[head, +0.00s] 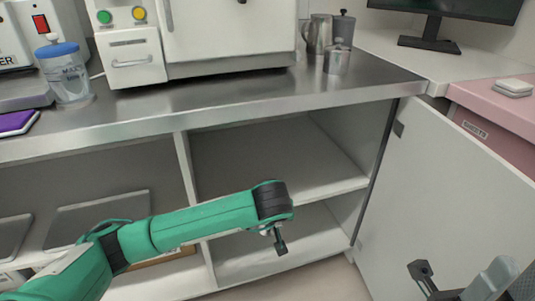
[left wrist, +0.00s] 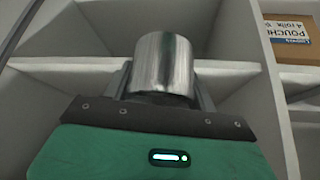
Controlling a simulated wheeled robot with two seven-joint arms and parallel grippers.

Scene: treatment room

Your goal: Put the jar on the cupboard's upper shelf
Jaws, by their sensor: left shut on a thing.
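The jar (left wrist: 165,62), a shiny steel cylinder, stands between the two fingers of my left gripper in the left wrist view, and the gripper is shut on it. In the head view my left gripper (head: 279,240) is in front of the cupboard's right compartment, below the level of the upper shelf's front edge; the jar is hidden there behind the wrist. The cupboard's upper shelf (head: 325,184) is bare where it shows. My right gripper (head: 424,272) is at the lower right, partly cut off and apart from everything; its opening is unclear.
The cupboard door (head: 440,190) stands open at the right. A vertical divider (head: 187,175) bounds the compartment on the left. A labelled carton (left wrist: 292,42) sits beyond a panel.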

